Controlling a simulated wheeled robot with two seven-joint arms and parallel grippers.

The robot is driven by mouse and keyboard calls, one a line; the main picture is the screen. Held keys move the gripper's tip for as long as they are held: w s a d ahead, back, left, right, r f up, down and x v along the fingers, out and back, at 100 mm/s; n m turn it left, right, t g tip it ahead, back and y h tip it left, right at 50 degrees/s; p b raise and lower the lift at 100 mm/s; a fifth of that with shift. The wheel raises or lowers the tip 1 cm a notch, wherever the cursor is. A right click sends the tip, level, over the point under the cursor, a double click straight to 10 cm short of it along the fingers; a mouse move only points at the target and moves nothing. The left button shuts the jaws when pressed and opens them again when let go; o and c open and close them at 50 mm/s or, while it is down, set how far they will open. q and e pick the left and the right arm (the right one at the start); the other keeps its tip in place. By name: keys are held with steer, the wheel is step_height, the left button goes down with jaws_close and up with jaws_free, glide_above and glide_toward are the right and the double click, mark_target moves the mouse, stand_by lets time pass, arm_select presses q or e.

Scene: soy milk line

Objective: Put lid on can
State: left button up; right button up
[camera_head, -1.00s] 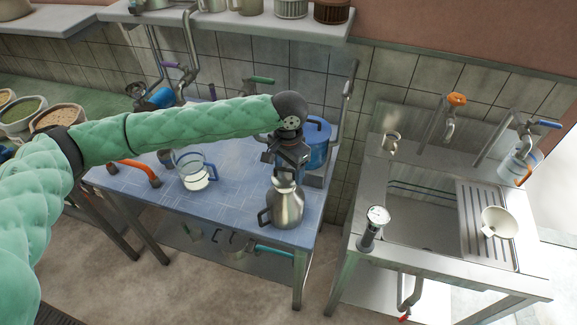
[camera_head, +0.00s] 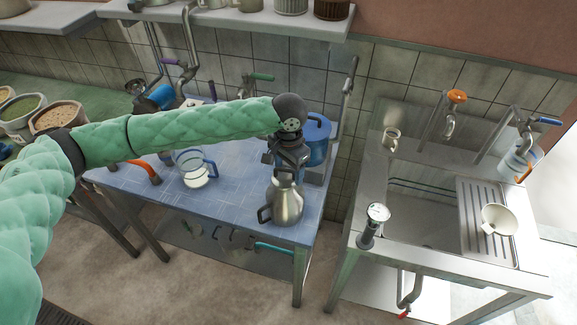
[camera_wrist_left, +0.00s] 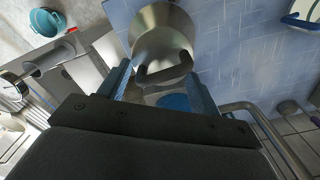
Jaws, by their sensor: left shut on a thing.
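The can (camera_head: 286,207) is a silver metal jug with a dark side handle, upright near the front right of the blue table. It also shows in the left wrist view (camera_wrist_left: 158,22). My left gripper (camera_head: 286,170) points down right above its mouth. It is shut on what looks like the lid, a silver piece with a dark bar handle (camera_wrist_left: 165,69) between the fingers in the left wrist view. The lid is close to or touching the can's mouth; the gripper hides the gap, so I cannot tell whether it is seated. My right gripper is out of view.
A blue pot (camera_head: 318,140) stands just behind the gripper. A glass jug with white contents (camera_head: 195,172) stands left of the can on the blue-tiled table (camera_head: 235,190). A metal sink (camera_head: 420,225) with taps is to the right, across a gap.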

arm_select(q)
steer(key=shift+o, duration=0.4)
steer(key=shift+f, duration=0.5)
steer(key=o, duration=0.5)
steer(key=shift+r+b, duration=0.55)
steer(key=shift+r, duration=0.3)
steer(key=shift+r+b, duration=0.45)
steer(key=shift+r, duration=0.5)
step_height(320, 180, up, 3)
steer(key=shift+w+r+b, duration=0.1)
steer(key=shift+b, duration=0.45)
steer(key=shift+r, duration=0.55)
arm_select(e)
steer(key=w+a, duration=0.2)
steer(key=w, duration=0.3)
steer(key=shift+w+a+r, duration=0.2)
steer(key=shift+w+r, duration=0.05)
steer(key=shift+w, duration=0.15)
